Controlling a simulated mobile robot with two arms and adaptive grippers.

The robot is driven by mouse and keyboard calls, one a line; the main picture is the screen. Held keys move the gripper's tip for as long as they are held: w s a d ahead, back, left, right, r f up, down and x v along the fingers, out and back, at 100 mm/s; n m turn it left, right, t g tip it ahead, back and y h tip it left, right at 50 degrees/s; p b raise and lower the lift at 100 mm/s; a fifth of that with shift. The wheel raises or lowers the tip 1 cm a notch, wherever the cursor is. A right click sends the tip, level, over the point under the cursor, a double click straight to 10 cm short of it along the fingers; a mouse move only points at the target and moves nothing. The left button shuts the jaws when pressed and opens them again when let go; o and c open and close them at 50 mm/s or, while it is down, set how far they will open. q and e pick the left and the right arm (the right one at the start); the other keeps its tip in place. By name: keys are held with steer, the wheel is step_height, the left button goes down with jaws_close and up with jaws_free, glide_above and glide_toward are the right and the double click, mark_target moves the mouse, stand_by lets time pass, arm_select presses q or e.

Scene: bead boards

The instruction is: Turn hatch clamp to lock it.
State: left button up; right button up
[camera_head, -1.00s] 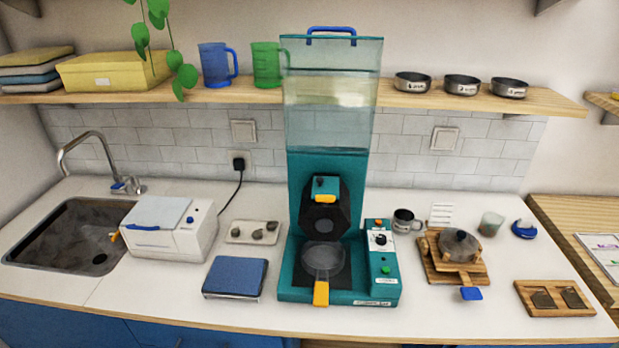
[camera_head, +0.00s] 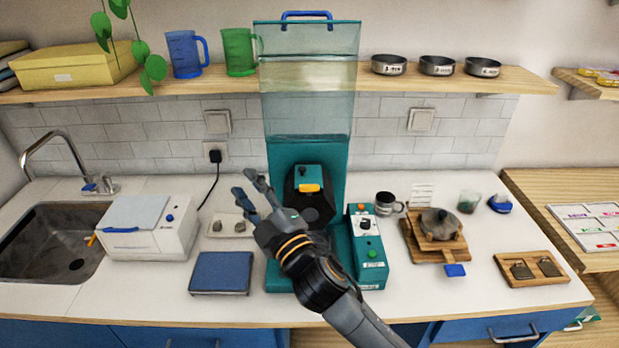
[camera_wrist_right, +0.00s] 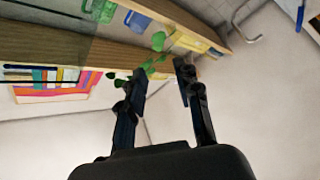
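The teal machine (camera_head: 333,168) stands at the middle of the counter with a tall clear hopper (camera_head: 308,98) on top. On its front is a dark hatch with a yellow-orange clamp (camera_head: 309,188). My right gripper (camera_head: 249,188) is in front of the machine, with its fingers spread to the left of the hatch and pointing up and left. It is open and empty, apart from the clamp. In the right wrist view, its two fingers (camera_wrist_right: 160,85) are spread with nothing between them. My right arm hides the lower hatch and the machine's base. My left gripper is not in view.
A control box (camera_head: 369,245) with a knob and green button sits at the machine's right. A blue-topped scale (camera_head: 220,273) and a white box device (camera_head: 150,228) stand left. A wooden stand (camera_head: 431,243) is at right. The shelf (camera_head: 200,88) crosses above.

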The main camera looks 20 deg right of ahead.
steer(key=a+r+n+g+y, duration=0.3)
steer(key=a+r+n+y, duration=0.65)
steer(key=n, duration=0.25)
steer(key=s+a+r+n+g+y, duration=0.1)
steer(key=s+a+n+g+y, duration=0.1)
steer(key=a+n+g+y, duration=0.45)
steer(key=r+n+g+h, duration=0.2)
steer(key=n+g+h, duration=0.8)
steer(key=n+h, duration=1)
glide_above(309, 185)
steer(key=m+h, duration=0.3)
step_height(309, 185, down, 14)
steer(key=p, duration=0.3)
steer(key=shift+r, duration=0.1)
